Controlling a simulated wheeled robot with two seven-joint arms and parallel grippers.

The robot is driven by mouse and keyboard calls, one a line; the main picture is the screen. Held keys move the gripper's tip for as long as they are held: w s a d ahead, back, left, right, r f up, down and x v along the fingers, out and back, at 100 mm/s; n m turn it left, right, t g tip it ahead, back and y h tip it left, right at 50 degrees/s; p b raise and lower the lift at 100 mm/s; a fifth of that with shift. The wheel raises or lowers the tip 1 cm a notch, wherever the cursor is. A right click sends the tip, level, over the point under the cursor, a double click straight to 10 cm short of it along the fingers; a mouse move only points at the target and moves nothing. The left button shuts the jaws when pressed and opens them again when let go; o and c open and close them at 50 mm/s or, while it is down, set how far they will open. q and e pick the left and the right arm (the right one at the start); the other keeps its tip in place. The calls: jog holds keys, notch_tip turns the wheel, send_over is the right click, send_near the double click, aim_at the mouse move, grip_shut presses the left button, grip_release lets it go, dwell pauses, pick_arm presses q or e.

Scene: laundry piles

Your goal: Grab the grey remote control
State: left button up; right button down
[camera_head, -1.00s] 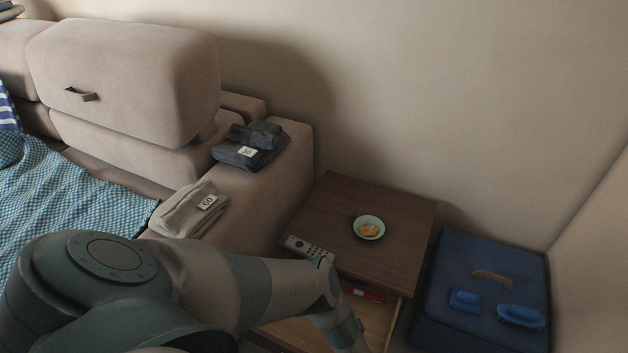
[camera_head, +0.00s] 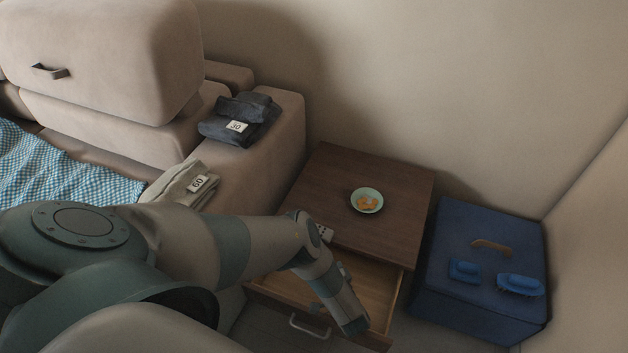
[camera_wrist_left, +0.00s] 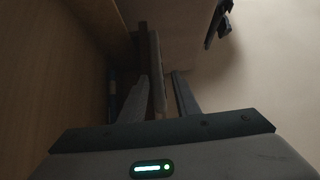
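My left arm crosses in front of the table and points down over the open drawer (camera_head: 377,288). My left gripper's fingers are hidden in the head view. In the left wrist view, the left gripper (camera_wrist_left: 158,98) has its fingers apart, with a thin panel edge (camera_wrist_left: 157,75) showing between or beyond them; I cannot tell which. My right gripper is not in view.
A green bowl with orange food (camera_head: 367,201) stands on the table. A blue case (camera_head: 457,300) with brushes stands at right. The sofa (camera_head: 274,155) is at left, with dark folded clothes (camera_head: 240,118) and beige folded clothes (camera_head: 181,185) on its arm. The drawer handle (camera_head: 309,328) protrudes.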

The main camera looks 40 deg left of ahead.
pick_arm(q)
jog(key=shift+s+a+f, duration=0.1)
jog(key=shift+a+f, duration=0.1)
jog(key=shift+a, duration=0.45)
grip_shut()
notch_tip(320, 180, up, 3)
jog(key=shift+d+f+p, duration=0.15)
jog(key=shift+p, duration=1.1)
jog(key=shift+w, duration=0.2)
